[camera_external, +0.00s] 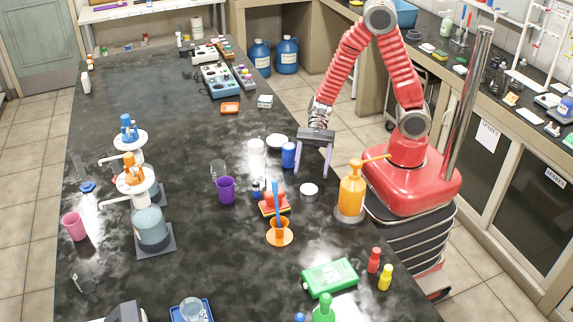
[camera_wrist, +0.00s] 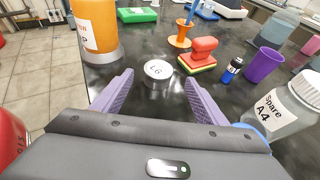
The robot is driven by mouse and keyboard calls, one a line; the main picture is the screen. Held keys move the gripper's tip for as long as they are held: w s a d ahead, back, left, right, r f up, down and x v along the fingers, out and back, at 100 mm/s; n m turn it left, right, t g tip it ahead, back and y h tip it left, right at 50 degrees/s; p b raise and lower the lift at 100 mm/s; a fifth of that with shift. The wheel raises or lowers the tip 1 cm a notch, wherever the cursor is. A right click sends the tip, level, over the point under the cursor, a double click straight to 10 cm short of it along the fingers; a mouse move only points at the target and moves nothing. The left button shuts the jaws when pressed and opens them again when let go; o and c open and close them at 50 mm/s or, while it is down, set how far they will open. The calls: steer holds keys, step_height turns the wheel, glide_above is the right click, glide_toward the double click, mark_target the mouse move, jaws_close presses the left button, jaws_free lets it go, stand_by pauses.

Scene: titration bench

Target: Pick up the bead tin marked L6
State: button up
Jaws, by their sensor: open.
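The bead tin marked L6 (camera_wrist: 158,71) is a small round tin with a white lid; its label reads L6 in the wrist view. It stands upright on the dark bench, and shows in the external view (camera_external: 309,190) just left of the orange dispenser bottle. My gripper (camera_wrist: 157,90) is open, with its two purple fingers spread to either side of the near edge of the tin in the wrist view. In the external view my gripper (camera_external: 312,172) points down above the bench, close to the tin. Nothing is between the fingers that I can tell.
The orange dispenser bottle (camera_external: 352,191) stands right of the tin. A red stamp-like block (camera_wrist: 203,52), a purple cup (camera_wrist: 263,64), a small blue bottle (camera_wrist: 231,69) and a jar labelled Spare A4 (camera_wrist: 281,107) stand on the other side. Bench around the tin is bare.

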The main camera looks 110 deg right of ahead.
mark_target(309, 187)
steer(key=shift+w+a+f, duration=0.2)
steer(key=shift+w+a, duration=0.05)
steer(key=shift+a, duration=0.15)
steer(key=shift+x, duration=2.65)
steer(key=shift+s, duration=0.15)
steer(key=c, duration=1.1)
steer(key=shift+r, duration=0.2)
steer(key=shift+c, duration=0.2)
step_height(309, 187, up, 10)
steer(key=shift+f, duration=0.15)
